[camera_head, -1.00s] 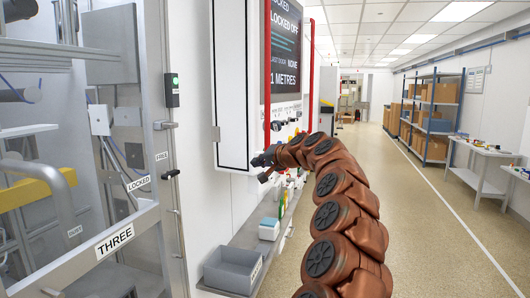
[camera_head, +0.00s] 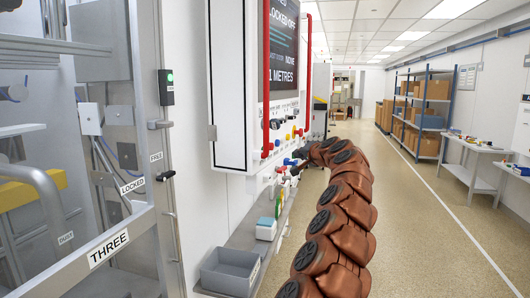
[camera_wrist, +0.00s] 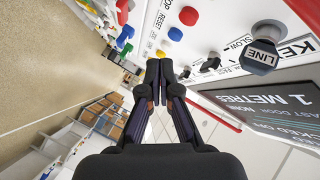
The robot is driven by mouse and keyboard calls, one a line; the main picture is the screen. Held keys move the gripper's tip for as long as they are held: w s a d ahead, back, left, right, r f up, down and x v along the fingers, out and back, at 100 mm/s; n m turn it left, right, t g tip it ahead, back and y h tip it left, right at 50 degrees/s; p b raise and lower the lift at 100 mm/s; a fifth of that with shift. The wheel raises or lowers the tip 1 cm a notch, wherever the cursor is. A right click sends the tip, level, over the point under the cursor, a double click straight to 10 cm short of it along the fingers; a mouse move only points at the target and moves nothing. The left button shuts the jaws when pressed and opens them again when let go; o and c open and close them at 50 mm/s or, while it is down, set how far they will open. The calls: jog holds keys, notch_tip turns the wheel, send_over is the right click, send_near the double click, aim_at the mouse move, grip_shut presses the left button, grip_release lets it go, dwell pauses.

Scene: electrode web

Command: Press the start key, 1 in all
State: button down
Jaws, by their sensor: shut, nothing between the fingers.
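The white control panel (camera_head: 230,110) on the left wall carries a screen and a row of coloured buttons. In the wrist view, my gripper (camera_wrist: 159,64) is shut and empty, its fingertips pointing at the panel's button face. A yellow button (camera_wrist: 160,54) lies just beyond the tips; I cannot tell whether they touch. A blue button (camera_wrist: 175,34) and a red button (camera_wrist: 188,16) sit further along. Black knobs (camera_wrist: 208,64) and a knob marked LINE (camera_wrist: 262,55) are to the right. No START label is readable. In the head view, my gripper (camera_head: 293,169) is at the panel's lower edge, partly hidden by my arm.
Red vertical rails (camera_head: 266,80) flank the screen. Below are blue and green handles (camera_wrist: 126,41) and a shelf with a grey bin (camera_head: 231,271). A metal door marked THREE (camera_head: 108,247) stands at left. The aisle floor (camera_head: 420,220) at right is clear.

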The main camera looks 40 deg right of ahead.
jog(key=w+a+p, duration=0.2)
jog(key=w+a, duration=0.2)
jog(key=w, duration=0.4)
jog(key=shift+p, duration=0.35)
dwell(1.3)
jog(key=shift+w+a, duration=0.2)
jog(key=shift+w, duration=0.1)
jog(key=shift+w+a, duration=0.25)
jog(key=shift+w, duration=0.2)
dwell(1.2)
jog(key=shift+s+d, duration=0.1)
jog(key=shift+s, duration=0.05)
jog(key=shift+s+d+b, duration=0.3)
jog(key=shift+s, duration=0.35)
jog(key=shift+s+d, duration=0.1)
jog(key=shift+s, duration=0.05)
jog(key=shift+s+d+b, duration=0.3)
jog(key=shift+s+d, duration=0.05)
jog(key=shift+s, duration=0.35)
jog(key=shift+s+d+b, duration=0.3)
jog(key=shift+s+d, duration=0.05)
jog(key=shift+s, duration=0.35)
jog(key=shift+s+d+b, duration=0.3)
jog(key=shift+s+d, duration=0.05)
jog(key=shift+s, duration=0.35)
